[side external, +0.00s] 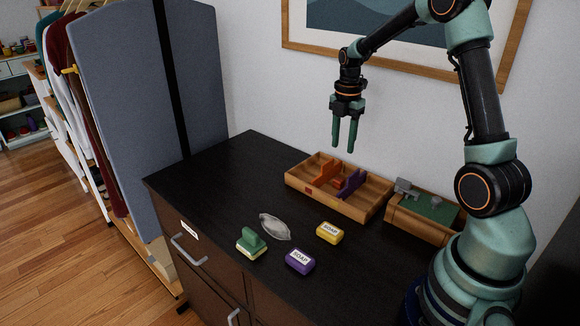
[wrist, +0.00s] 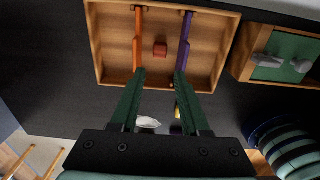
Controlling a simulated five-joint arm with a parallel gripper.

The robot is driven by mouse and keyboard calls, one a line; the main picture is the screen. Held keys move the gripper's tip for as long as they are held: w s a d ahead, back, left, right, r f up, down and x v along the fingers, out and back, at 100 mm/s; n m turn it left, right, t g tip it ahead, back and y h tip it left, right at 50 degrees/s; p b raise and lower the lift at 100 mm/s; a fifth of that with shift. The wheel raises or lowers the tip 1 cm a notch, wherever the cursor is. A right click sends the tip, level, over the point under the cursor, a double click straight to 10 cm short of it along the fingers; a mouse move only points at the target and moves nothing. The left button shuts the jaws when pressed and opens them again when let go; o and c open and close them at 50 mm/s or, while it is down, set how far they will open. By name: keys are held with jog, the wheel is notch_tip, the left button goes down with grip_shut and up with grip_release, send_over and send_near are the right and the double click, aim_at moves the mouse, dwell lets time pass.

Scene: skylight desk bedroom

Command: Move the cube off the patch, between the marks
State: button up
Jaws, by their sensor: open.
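A small orange-red cube (wrist: 160,49) lies in a shallow wooden tray (wrist: 115,75), between an orange divider (wrist: 138,40) and a purple divider (wrist: 185,42). In the side view the tray (side external: 353,208) stands at the back of the dark top, with the orange divider (side external: 324,174), the purple divider (side external: 350,184) and a little of the cube (side external: 337,183) showing. I cannot make out a separate patch or marks. My gripper (side external: 344,142) is open and empty, pointing down well above the tray. In the wrist view its fingertips (wrist: 160,73) are apart, with the cube beyond them.
A wooden box with a green surface and grey parts (side external: 428,205) stands right of the tray. The dark top (side external: 215,180) is clear at left.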

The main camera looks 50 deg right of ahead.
jog(key=s+a+r+m+t, duration=0.2)
jog(key=s+a+r+m, duration=0.1)
jog(key=a+r+m, duration=0.65)
jog(key=s+a+r+m+t, duration=0.1)
jog(key=s+a+m, duration=0.2)
jog(key=a, duration=0.3)
jog(key=s+a+r+m+t, duration=0.1)
jog(key=s+a+m+t, duration=0.1)
jog(key=s+a+m, duration=0.2)
jog(key=shift+s+a+r+m+t, duration=0.2)
jog(key=shift+s+a+m+t, duration=0.1)
jog(key=shift+a+m, duration=0.55)
